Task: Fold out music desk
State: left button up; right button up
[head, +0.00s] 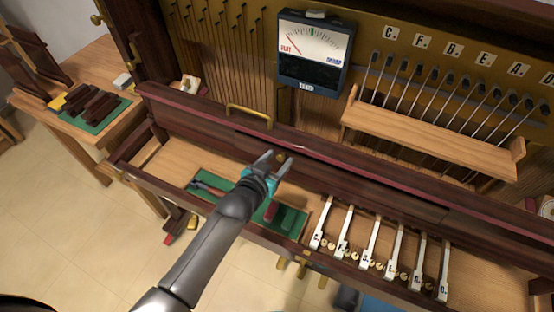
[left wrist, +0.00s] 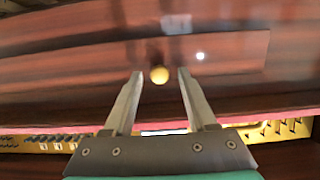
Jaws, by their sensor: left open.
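The music desk (head: 345,182) is a dark reddish-brown wooden panel along the piano front, lying folded in above the key bed. A small round brass knob (head: 280,155) sits on it, and the knob (left wrist: 159,75) also shows in the left wrist view. My left gripper (head: 277,159) is open in front of the panel. In the left wrist view the two fingers (left wrist: 160,88) stand on either side of the knob with gaps to both. I cannot tell how far the tips are from the panel. My right gripper is not in view.
Several white keys (head: 371,241) stand in the key bed at the right. A green mat with tools (head: 286,218) lies below my left arm. A tuner (head: 314,50) hangs above, beside a wooden rail (head: 430,130) of hammers. A side table (head: 120,130) stands at the left.

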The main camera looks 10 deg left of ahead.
pick_arm(q)
grip_shut()
jog(key=shift+f, duration=0.1)
dwell(0.4)
jog(key=shift+s+a+f+t+b, duration=0.1)
jog(key=shift+s+f+t+b, duration=0.25)
jog(key=shift+b, duration=0.65)
jog(key=f+t+b, duration=0.1)
jog(key=t+b, duration=0.1)
jog(key=b, duration=0.2)
jog(key=s+t+h+b, duration=0.1)
jog(key=t+b, duration=0.1)
jog(key=b, duration=0.2)
jog(key=s+f+t+h+b, duration=0.1)
jog(key=t+b, duration=0.1)
jog(key=b, duration=0.2)
jog(key=shift+a+f, duration=0.3)
jog(key=shift+c, duration=0.2)
grip_release()
jog(key=shift+o, duration=0.2)
